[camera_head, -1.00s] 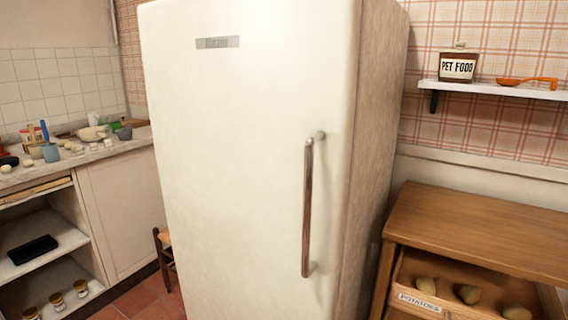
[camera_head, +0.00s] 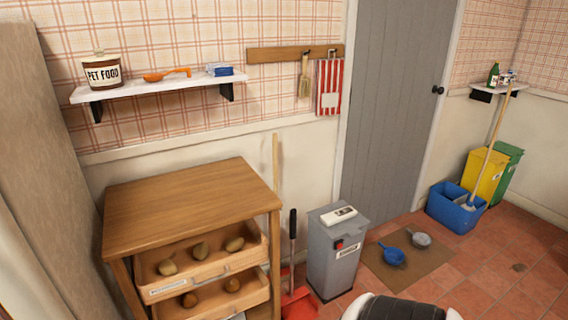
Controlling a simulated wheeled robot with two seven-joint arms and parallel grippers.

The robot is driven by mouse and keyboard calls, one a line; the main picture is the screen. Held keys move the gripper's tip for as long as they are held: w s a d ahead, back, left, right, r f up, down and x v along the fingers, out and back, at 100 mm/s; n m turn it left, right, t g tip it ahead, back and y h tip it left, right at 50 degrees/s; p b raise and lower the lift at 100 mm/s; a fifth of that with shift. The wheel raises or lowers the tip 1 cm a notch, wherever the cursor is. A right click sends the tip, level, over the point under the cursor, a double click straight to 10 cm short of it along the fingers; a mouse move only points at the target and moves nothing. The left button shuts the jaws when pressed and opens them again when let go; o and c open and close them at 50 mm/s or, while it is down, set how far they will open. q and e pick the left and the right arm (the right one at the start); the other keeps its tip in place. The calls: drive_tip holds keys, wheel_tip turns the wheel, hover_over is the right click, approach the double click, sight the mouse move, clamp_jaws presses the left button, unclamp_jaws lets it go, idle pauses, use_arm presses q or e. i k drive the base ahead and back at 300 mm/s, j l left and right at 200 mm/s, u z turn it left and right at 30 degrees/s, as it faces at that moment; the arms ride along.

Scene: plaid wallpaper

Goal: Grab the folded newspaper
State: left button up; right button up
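I do not see a folded newspaper in the head view. Neither of my grippers is in view. A small blue-and-white packet (camera_head: 218,69) lies at the right end of the wall shelf, but I cannot tell what it is.
A wooden potato cabinet (camera_head: 185,200) stands beside the fridge side (camera_head: 50,160). Right of it are a red dustpan (camera_head: 299,303), grey bin (camera_head: 338,255), mat (camera_head: 432,280) with blue scoop (camera_head: 392,255), grey door (camera_head: 398,110) and blue bucket (camera_head: 448,212). Tiled floor (camera_head: 480,255) is clear toward the right.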

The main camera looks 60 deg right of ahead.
sight(330, 218)
drive_tip(key=z, duration=2.35)
drive_tip(key=i+l+u, duration=0.1)
drive_tip(key=u, duration=0.4)
drive_tip(key=i+l+u, duration=0.3)
drive_tip(key=i+l, duration=0.2)
drive_tip(key=i+l+u, duration=0.1)
drive_tip(key=l, duration=0.35)
drive_tip(key=i+l+u, duration=0.15)
drive_tip(key=i+l, duration=0.15)
drive_tip(key=i+l+u, duration=0.15)
drive_tip(key=l, duration=0.3)
